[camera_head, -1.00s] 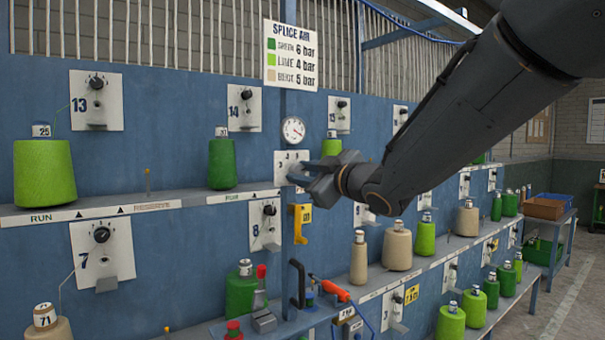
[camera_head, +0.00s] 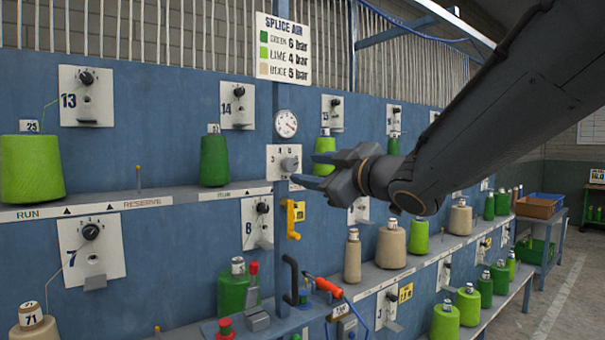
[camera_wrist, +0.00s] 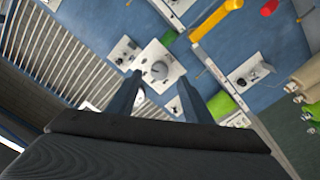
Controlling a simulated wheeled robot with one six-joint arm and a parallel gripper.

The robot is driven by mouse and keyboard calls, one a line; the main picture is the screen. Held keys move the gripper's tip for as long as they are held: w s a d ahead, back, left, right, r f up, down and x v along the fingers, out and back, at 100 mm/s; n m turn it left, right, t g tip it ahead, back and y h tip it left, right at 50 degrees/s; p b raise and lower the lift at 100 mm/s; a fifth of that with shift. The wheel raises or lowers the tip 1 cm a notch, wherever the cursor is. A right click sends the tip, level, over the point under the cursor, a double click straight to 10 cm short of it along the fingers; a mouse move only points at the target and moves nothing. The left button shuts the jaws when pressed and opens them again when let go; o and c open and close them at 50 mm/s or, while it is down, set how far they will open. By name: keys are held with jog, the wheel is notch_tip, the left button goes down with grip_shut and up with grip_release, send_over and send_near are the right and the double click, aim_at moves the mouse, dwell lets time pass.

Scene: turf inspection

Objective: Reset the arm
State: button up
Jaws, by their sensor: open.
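My gripper (camera_head: 312,169) is at the end of my dark grey arm, which reaches in from the upper right in the head view. Its two fingers point left and stand apart with nothing between them. They are close to the white dial plate (camera_head: 283,162) below the round gauge (camera_head: 286,124), and look apart from it. In the wrist view the gripper (camera_wrist: 155,92) also shows spread fingers, with the plate and its grey knob (camera_wrist: 159,70) beyond them. Part of a lime cone (camera_head: 325,148) shows behind the gripper.
A blue panel carries shelves with green, lime and beige yarn cones (camera_head: 391,245). A yellow hook-like bracket (camera_head: 292,218) is below the plate. A black handle (camera_head: 291,280) and an orange-handled tool (camera_head: 329,288) are lower down. Open floor (camera_head: 560,290) is at right.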

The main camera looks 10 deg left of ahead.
jog(key=shift+s+d, duration=0.45)
jog(key=shift+d, duration=0.05)
jog(key=w+d+f+m+h, duration=0.3)
jog(key=d+f+m+h, duration=0.75)
jog(key=d+f, duration=1.05)
jog(key=s+d+f+m+g+h, duration=0.2)
jog(key=s+d+f+g, duration=0.15)
jog(key=s+f, duration=0.2)
jog(key=s+d+f+m+g+h, duration=0.1)
jog(key=s+d+f+g, duration=0.1)
jog(key=s+d+f, duration=0.35)
jog(key=s+d+f+m+g, duration=0.2)
jog(key=s+f+m+g, duration=0.1)
jog(key=s+f, duration=0.6)
jog(key=s+g, duration=0.1)
jog(key=s, duration=0.2)
jog(key=shift+f+m+g, duration=0.25)
jog(key=shift+m+g, duration=0.1)
jog(key=shift+d, duration=0.1)
